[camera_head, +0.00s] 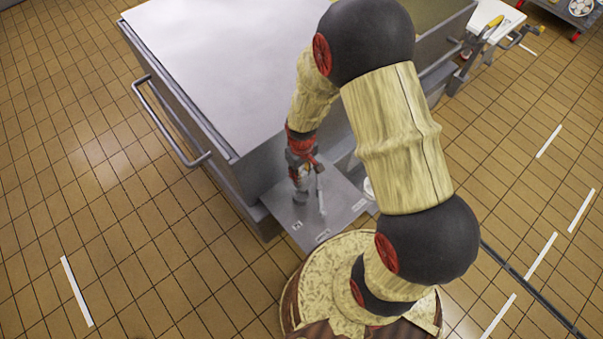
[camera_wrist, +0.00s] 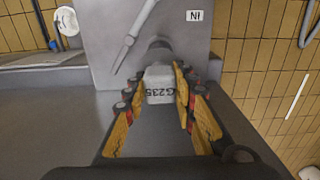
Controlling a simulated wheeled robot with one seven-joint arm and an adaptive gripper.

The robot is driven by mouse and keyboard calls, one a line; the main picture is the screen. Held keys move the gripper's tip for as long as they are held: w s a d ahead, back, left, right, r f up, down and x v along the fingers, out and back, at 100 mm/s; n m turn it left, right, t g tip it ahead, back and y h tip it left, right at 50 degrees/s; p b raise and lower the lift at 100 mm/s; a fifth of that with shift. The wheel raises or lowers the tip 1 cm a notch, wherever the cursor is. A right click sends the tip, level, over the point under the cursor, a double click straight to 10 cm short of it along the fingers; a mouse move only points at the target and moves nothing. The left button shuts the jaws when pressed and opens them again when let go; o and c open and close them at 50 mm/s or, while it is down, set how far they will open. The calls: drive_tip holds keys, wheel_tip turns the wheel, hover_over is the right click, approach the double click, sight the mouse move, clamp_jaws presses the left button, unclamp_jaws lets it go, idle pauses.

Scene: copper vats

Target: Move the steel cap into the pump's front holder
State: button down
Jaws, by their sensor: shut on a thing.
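My gripper (camera_head: 301,170) points down over a grey metal plate (camera_head: 338,212) at the foot of a large vat. In the wrist view my gripper (camera_wrist: 160,84) has its yellow-padded fingers on both sides of a pale grey piece marked "G235" (camera_wrist: 159,76), which appears to be the steel cap. The fingers are shut on it. A darker round part (camera_wrist: 160,46) shows just beyond the piece; I cannot tell whether they touch. A pale lever-like rod (camera_wrist: 135,37) lies beside it on the plate, also seen in the head view (camera_head: 320,194). I cannot make out the front holder.
The big grey vat (camera_head: 225,60) with a pale lid and side handle (camera_head: 165,120) stands close behind my gripper. The plate carries small white labels, one reading "IN" (camera_wrist: 194,16). A white table (camera_head: 495,22) with tools is at the upper right. Tiled floor is open on both sides.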

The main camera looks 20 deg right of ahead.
drive_tip(key=shift+r+p, duration=2.3)
drive_tip(key=shift+r, duration=0.9)
drive_tip(key=shift+w, duration=0.1)
